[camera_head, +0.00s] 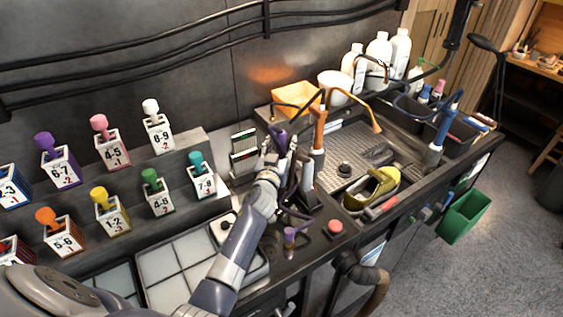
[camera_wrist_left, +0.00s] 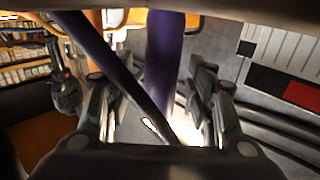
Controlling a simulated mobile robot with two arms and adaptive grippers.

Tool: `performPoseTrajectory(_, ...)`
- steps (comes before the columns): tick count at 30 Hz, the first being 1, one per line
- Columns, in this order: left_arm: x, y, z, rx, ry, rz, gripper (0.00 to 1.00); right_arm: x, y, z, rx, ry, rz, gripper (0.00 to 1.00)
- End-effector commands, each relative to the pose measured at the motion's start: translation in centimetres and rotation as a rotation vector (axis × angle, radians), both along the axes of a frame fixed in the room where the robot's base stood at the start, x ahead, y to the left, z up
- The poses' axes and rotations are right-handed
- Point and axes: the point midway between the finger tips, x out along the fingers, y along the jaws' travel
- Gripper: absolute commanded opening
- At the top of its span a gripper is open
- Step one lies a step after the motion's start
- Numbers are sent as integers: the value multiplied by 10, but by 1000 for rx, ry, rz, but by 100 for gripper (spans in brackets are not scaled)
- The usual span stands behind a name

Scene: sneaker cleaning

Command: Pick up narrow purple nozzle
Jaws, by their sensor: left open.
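A tall, slim purple nozzle (camera_head: 281,139) stands upright on the bench next to an orange-topped tool. It also shows in the left wrist view as a purple shaft (camera_wrist_left: 163,62), between my fingers. My left gripper (camera_head: 278,163) is open around its lower part, partly hiding it. In the left wrist view the two fingers of my left gripper (camera_wrist_left: 158,105) are spread on either side of the shaft; whether they touch it I cannot tell. A dark hose or strap crosses between them. Another, shorter purple piece (camera_head: 289,236) stands nearer the bench front. My right gripper is not in view.
The orange-topped tool (camera_head: 319,128) stands close to the right of my left gripper. Numbered bottle boxes (camera_head: 60,166) fill the stepped shelf at left. An orange box (camera_head: 296,96) stands behind.

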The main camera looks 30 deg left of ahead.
Motion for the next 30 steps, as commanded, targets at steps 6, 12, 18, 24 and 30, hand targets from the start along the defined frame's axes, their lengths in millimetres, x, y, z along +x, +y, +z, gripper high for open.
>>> performPoseTrajectory(6,5,2,0,1,1,1,50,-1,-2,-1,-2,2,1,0)
performPoseTrajectory(12,5,2,0,1,1,1,25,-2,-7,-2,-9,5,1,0)
performPoseTrajectory(18,5,2,0,1,1,1,0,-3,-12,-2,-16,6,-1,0)
performPoseTrajectory(24,5,2,1,1,0,1,0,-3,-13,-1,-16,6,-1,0)
performPoseTrajectory(30,5,3,24,6,-4,1,0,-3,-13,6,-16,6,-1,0)
